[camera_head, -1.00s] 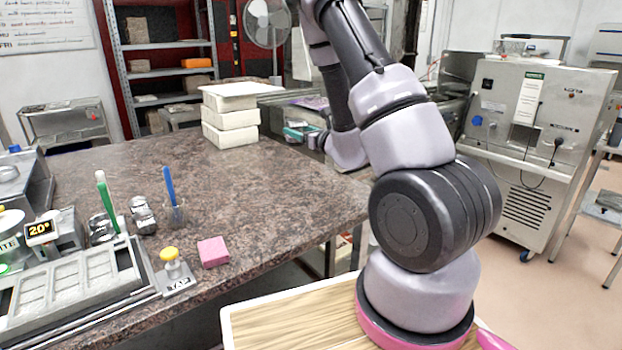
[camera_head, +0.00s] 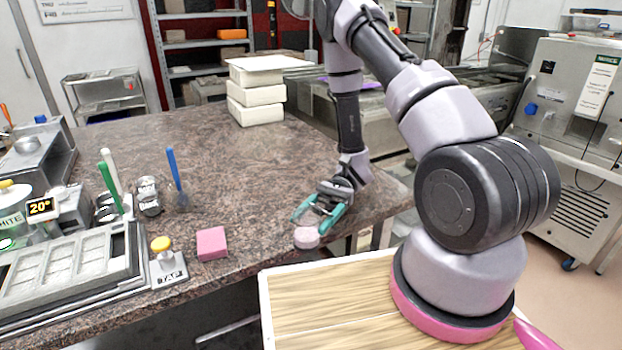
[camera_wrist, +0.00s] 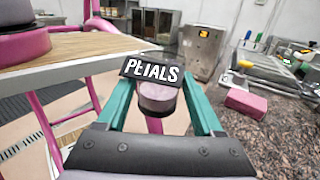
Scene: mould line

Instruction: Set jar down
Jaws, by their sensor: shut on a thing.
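The jar is a small pale pink round pot (camera_head: 306,238) near the right front edge of the speckled stone worktop (camera_head: 250,180) in the head view. In the wrist view the jar (camera_wrist: 157,98) sits between the fingertips, with a dark label reading PETALS. My gripper (camera_head: 316,222) has teal fingers and is shut on the jar; it also shows in the wrist view (camera_wrist: 160,105). I cannot tell whether the jar's base touches the worktop or hangs just above or beyond its edge.
A pink block (camera_head: 211,243) lies left of the jar, beside a yellow-knobbed TAP stamp (camera_head: 167,262). A grey mould tray (camera_head: 70,268) is further left. White blocks (camera_head: 255,95) are stacked at the back. The worktop's middle is clear.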

